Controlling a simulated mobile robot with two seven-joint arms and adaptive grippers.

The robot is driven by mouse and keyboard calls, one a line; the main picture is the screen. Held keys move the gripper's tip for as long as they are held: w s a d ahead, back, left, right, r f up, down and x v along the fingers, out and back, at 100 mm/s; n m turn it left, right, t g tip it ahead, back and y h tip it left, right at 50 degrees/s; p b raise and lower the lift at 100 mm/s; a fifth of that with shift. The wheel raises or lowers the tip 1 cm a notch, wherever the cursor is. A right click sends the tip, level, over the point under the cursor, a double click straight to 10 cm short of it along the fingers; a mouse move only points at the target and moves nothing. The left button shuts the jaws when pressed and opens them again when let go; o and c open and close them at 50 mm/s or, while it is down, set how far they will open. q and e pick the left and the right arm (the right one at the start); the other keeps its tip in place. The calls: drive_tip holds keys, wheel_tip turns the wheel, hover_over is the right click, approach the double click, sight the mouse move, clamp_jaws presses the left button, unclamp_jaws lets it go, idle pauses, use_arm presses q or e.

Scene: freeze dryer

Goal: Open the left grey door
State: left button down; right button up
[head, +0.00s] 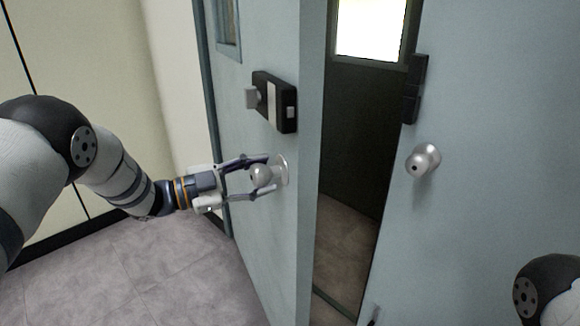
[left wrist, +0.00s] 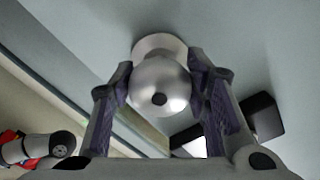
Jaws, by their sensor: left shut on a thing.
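The left grey door (head: 240,165) stands ajar, swung toward me, with a gap between it and the right grey door (head: 475,150). Its round metal knob (head: 262,177) is between the fingers of my left gripper (head: 268,174), which is shut on it. In the left wrist view the knob (left wrist: 160,86) sits between both finger pads (left wrist: 162,88), with its round base plate on the door behind it.
A black lock box (head: 274,102) is on the left door above the knob. The right door has its own knob (head: 423,160) and a black latch piece (head: 414,88). Through the gap, a dark interior and tiled floor show. The floor (head: 130,265) at the lower left is clear.

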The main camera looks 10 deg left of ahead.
use_arm(q)
drive_tip(key=shift+m+g+h, duration=0.4)
drive_tip(key=shift+g, duration=0.1)
drive_tip(key=v, duration=0.7)
drive_tip(key=shift+w+a+r, duration=0.1)
drive_tip(key=shift+w+r, duration=0.1)
